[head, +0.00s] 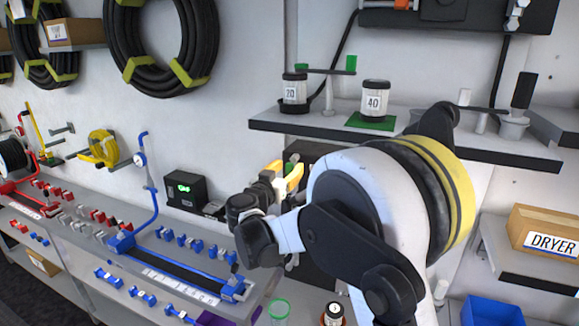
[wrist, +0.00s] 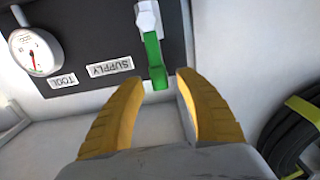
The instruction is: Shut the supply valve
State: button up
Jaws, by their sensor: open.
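The supply valve shows in the wrist view as a green lever handle (wrist: 154,60) on a pale metal valve body (wrist: 147,18). It sits on a dark panel (wrist: 95,30) beside a "SUPPLY" label (wrist: 110,67), which appears upside down. My gripper (wrist: 158,80) is open, with its yellow fingers on either side of the handle's free end in the picture. I cannot tell whether either finger touches it. In the head view my gripper (head: 288,174) is in front of the dark panel (head: 318,150), and my arm hides much of that area.
A gauge (wrist: 35,50) with a "TOOL" label (wrist: 62,81) is beside the valve. In the head view, a shelf (head: 265,122) with jars (head: 375,97) juts out above my gripper. A bench with blue fittings (head: 160,290) and a small black box (head: 186,190) lies left.

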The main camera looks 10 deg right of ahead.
jog(key=shift+w+d, duration=0.3)
jog(key=shift+w, duration=0.2)
jog(key=shift+c, duration=0.2)
grip_shut()
jog(key=shift+s, duration=0.1)
